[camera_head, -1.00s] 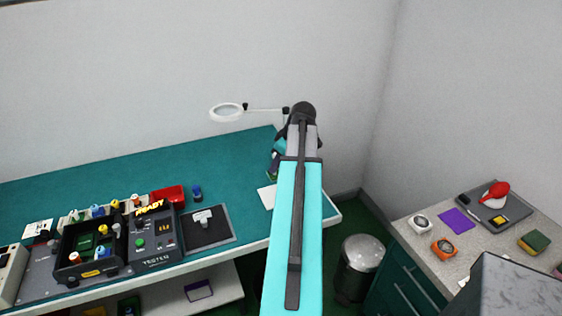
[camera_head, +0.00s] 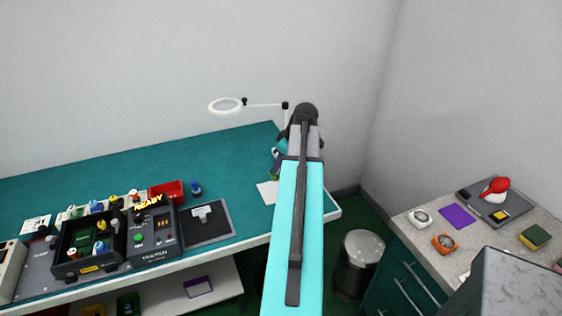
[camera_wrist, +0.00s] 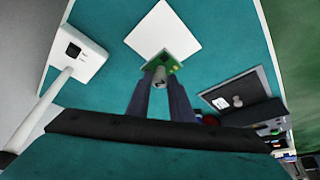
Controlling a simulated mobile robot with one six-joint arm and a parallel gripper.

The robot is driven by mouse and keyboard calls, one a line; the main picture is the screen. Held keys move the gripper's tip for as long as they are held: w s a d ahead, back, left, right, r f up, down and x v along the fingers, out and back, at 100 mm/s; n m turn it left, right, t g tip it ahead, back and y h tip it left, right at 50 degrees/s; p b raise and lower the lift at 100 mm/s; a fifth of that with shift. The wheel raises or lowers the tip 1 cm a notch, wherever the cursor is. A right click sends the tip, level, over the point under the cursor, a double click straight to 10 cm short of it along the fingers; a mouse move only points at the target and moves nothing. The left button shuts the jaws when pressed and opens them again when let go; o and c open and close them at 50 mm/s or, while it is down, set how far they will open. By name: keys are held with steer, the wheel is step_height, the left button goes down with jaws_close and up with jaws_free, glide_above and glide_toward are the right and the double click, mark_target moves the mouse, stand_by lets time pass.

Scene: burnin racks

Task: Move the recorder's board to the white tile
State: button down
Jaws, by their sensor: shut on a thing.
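My gripper (camera_wrist: 161,76) is shut on a small green board (camera_wrist: 163,63) in the wrist view. The board lies between the two dark fingertips. The white tile (camera_wrist: 163,30) is a plain white square on the teal bench, just beyond the fingertips. The board overlaps the tile's near corner in this view; I cannot tell whether it touches the tile or hangs above it. In the head view the tile (camera_head: 266,191) shows partly, left of my arm. My arm mostly hides the gripper and the board there.
A ring lamp (camera_head: 226,105) stands at the bench's back; its base (camera_wrist: 77,52) is left of the tile. The tester (camera_head: 152,234), a black box (camera_head: 77,268) and a dark pad (camera_head: 207,225) are on the left. A bin (camera_head: 360,262) stands beyond the bench's right end.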

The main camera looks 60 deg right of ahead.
steer(key=shift+f+b, duration=1.85)
steer(key=shift+f, duration=1.7)
steer(key=shift+f, duration=0.2)
steer(key=c, duration=1.5)
jaws_free()
steer(key=shift+r, duration=0.15)
steer(key=shift+w+r+p, duration=0.1)
steer(key=shift+r+p, duration=1.6)
steer(key=shift+r, duration=1.65)
